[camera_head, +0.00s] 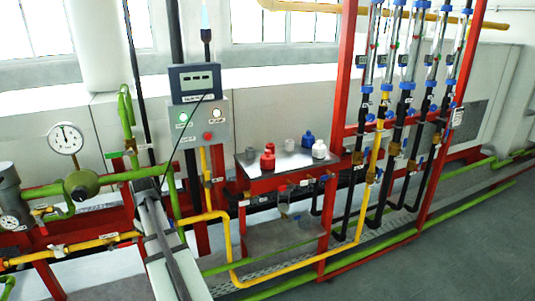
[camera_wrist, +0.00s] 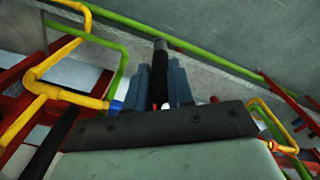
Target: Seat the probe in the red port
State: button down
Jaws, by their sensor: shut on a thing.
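In the wrist view my gripper (camera_wrist: 160,68) has its two blue-grey fingers closed on the probe (camera_wrist: 161,52), a dark rod with a lighter tip that reaches past the fingertips. In the head view a thin dark cable runs from the meter (camera_head: 195,83) down towards my arm at the lower left; I cannot make out the fingers or probe there. A red, bottle-shaped fitting (camera_head: 268,158), likely the red port, stands at the front left of a small metal-topped stand (camera_head: 255,177). It is right of my arm and well apart from it.
Blue (camera_head: 309,145), white (camera_head: 319,150) and grey (camera_head: 288,146) fittings stand near the red one. A yellow pipe (camera_head: 290,280) bends below the stand. A red frame (camera_head: 338,150) with several tubes rises at the right. A pressure gauge (camera_head: 66,138) is at the left.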

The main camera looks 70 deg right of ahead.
jog(key=s+d+r+m, duration=0.1)
jog(key=s+d+r, duration=0.15)
jog(key=d, duration=0.35)
jog(key=s+d+r, duration=0.1)
jog(key=s+d, duration=0.3)
jog(key=d, duration=0.2)
jog(key=s+d+r+m, duration=0.1)
jog(key=s+d+r, duration=0.4)
jog(key=s+d, duration=0.5)
jog(key=s+d+r+m, duration=0.1)
jog(key=s+d+r, duration=0.4)
jog(key=s+d, duration=0.6)
jog(key=s+d+r+m, duration=0.2)
jog(key=s+d+r, duration=0.45)
jog(key=s, duration=0.65)
jog(key=w+d+r+m, duration=0.2)
jog(key=w+d+r, duration=0.3)
jog(key=w+d, duration=0.45)
jog(key=w+d+r+m, duration=0.2)
jog(key=w+d+r, duration=0.4)
jog(key=w, duration=0.6)
notch_tip(320, 180, down, 8)
jog(key=d, duration=0.1)
jog(key=shift+r, duration=0.2)
jog(key=shift+s, duration=0.1)
